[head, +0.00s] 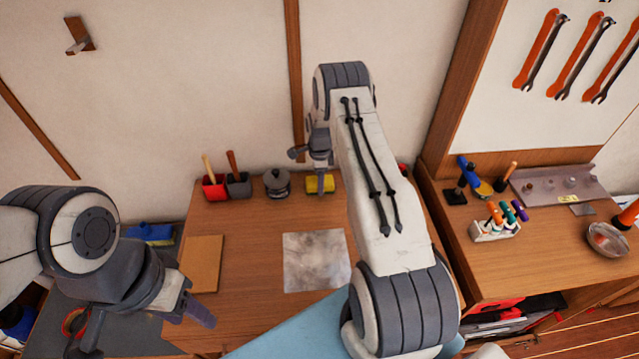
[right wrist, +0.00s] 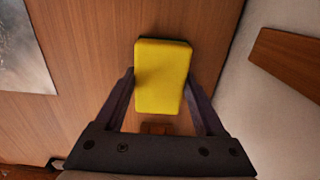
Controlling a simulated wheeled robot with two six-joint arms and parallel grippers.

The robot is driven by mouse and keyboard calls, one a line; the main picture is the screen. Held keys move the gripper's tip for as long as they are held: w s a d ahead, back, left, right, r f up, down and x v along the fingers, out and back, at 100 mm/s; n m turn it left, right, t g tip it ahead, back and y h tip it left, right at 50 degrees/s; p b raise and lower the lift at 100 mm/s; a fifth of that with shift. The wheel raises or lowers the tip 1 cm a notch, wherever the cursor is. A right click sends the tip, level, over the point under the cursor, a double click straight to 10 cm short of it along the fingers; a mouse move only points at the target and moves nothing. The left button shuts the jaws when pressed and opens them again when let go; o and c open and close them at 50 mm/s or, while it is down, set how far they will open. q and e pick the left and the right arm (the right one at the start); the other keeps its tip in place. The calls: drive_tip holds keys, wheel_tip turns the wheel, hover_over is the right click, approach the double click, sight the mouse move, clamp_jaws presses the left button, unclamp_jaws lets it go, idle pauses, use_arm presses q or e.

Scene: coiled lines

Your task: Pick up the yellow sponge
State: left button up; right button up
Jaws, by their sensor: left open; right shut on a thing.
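The yellow sponge (right wrist: 162,77) lies between the two fingers of my right gripper (right wrist: 162,95) in the right wrist view. The fingers are shut on its sides. In the head view the sponge (head: 320,184) shows at the back of the wooden table, just under my right gripper (head: 319,170), partly covered by it. I cannot tell whether the sponge touches the table. My left gripper (head: 150,325) is open and empty at the lower left, over the dark mat side.
Left of the sponge stand a dark lidded pot (head: 277,183) and red and black holders (head: 214,187) with wooden handles. A grey sheet (head: 316,261) and a brown board (head: 202,263) lie on the table. A second bench (head: 540,255) with tools stands at right. The wall is close behind.

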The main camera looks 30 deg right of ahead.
drive_tip(key=r, duration=0.1)
drive_tip(key=r+b, duration=0.2)
drive_tip(key=r, duration=0.1)
drive_tip(key=shift+s+d, duration=0.1)
drive_tip(key=shift+s, duration=0.2)
drive_tip(key=s+d+r+b, duration=0.2)
drive_tip(key=s+r, duration=0.4)
drive_tip(key=s, duration=0.4)
drive_tip(key=shift+s+d+r+b, duration=0.3)
drive_tip(key=shift+s+b, duration=0.1)
drive_tip(key=shift+b, duration=0.45)
